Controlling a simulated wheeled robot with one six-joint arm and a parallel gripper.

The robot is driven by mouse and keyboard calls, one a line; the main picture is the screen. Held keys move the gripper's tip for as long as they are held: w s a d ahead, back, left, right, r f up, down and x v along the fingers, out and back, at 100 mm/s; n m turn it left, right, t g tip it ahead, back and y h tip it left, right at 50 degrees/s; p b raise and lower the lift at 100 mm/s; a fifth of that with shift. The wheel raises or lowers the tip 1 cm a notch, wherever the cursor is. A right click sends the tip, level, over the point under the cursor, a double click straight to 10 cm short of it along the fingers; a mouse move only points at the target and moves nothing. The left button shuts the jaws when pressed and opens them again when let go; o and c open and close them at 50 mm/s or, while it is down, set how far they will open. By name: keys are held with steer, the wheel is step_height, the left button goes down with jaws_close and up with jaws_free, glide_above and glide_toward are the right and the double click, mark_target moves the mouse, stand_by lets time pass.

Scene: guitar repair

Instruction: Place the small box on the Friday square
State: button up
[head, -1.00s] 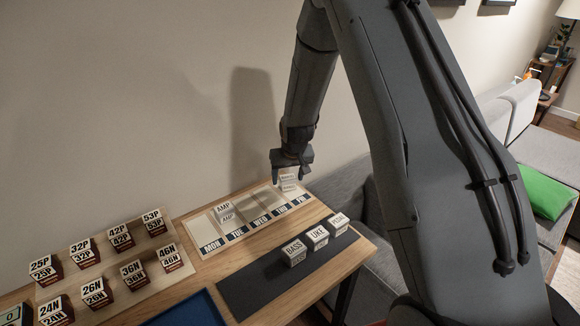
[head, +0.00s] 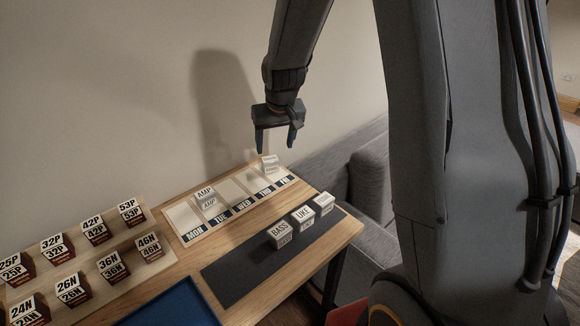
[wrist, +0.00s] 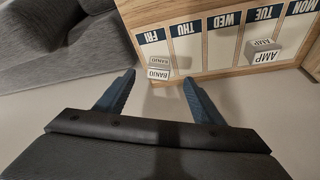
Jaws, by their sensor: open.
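A small white box (head: 270,163) stands on the Friday square of the weekday board (head: 176,212), near its back edge. In the wrist view this box (wrist: 158,68) reads BANJO and sits in the column under the FRI label. My gripper (head: 274,150) is open and empty, just above the box and apart from it. In the wrist view its two blue fingers (wrist: 157,80) are spread, with the box beyond their tips. The Monday, Wednesday and Thursday squares are bare.
A white AMP box (head: 208,204) stands on the Tuesday square. The BASS box (head: 281,235), UKE box (head: 303,217) and another small white box (head: 323,203) stand on the dark mat (head: 228,277). Several number-labelled boxes are at left, by a blue tray (head: 178,308). A grey sofa (head: 375,180) is behind.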

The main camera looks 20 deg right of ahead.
steer(key=s+r+g, duration=0.1)
steer(key=s+g, duration=0.2)
steer(key=s, duration=2.1)
steer(key=shift+s+r, duration=0.15)
steer(key=shift+s, duration=0.25)
